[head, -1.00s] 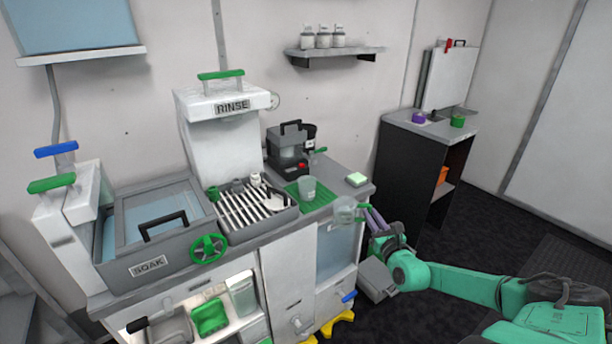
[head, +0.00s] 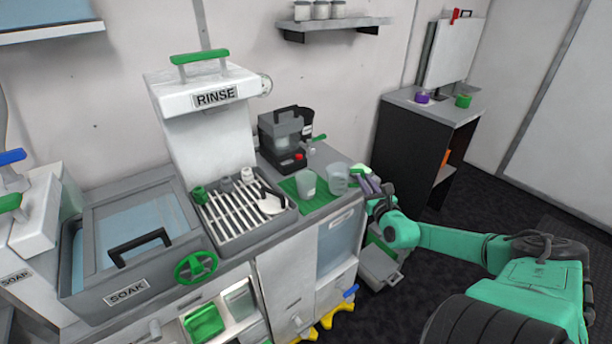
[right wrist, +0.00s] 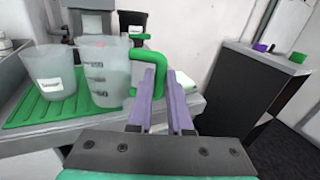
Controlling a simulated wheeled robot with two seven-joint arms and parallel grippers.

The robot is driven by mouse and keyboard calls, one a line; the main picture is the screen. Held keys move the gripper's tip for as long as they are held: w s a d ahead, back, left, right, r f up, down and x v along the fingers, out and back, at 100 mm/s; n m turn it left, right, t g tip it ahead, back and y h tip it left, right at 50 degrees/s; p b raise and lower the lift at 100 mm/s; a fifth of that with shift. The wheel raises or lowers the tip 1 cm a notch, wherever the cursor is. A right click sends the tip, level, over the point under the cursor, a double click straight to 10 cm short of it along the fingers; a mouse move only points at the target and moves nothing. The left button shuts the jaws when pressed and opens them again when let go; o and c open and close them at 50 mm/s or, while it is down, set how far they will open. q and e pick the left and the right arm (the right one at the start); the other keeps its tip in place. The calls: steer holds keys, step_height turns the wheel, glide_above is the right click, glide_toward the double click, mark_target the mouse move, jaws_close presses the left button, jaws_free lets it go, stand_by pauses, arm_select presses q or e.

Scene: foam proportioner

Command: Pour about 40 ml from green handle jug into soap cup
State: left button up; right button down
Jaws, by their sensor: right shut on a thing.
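The clear jug (head: 339,178) with a green handle (right wrist: 151,68) is upright, just right of the soap cup. Its scale marks show in the right wrist view (right wrist: 104,75). My right gripper (head: 367,185) has its purple fingers shut on the handle, from the right side of the jug. The soap cup (head: 307,182) is a clear cup with a white label, standing on the green mat (right wrist: 28,115); it also shows in the right wrist view (right wrist: 49,73). I cannot tell whether the jug's base touches the counter. My left gripper is not in view.
A grey machine (head: 284,140) stands behind the mat. A drying rack (head: 232,218) with a white scoop lies to the left. A side cabinet (head: 418,150) with purple and green items stands to the right. The counter's front edge runs close to the cups.

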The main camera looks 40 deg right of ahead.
steer(key=shift+w+a+r+n+p, duration=0.1)
steer(key=shift+a+r+n+p, duration=0.2)
steer(key=shift+r+p, duration=0.3)
steer(key=shift+w+a+r+n+p, duration=0.1)
steer(key=shift+a+r+n+p, duration=0.1)
steer(key=shift+r+n+p, duration=0.35)
step_height(320, 180, up, 8)
steer(key=n+g+p, duration=0.2)
steer(key=n+p, duration=0.3)
steer(key=p, duration=0.1)
glide_above(341, 185)
arm_select(q)
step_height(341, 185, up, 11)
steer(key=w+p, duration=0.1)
steer(key=p, duration=0.1)
arm_select(e)
steer(key=shift+w+a+r+n, duration=0.3)
steer(key=shift+r+n, duration=0.2)
steer(key=shift+n, duration=0.15)
steer(key=shift+w+a+r+n, duration=0.2)
steer(key=shift+w+r+n, duration=0.05)
steer(key=shift+r+n, duration=0.3)
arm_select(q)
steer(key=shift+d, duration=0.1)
arm_select(e)
steer(key=shift+w+a+n, duration=0.15)
steer(key=shift+a+n, duration=0.05)
steer(key=shift+n, duration=0.15)
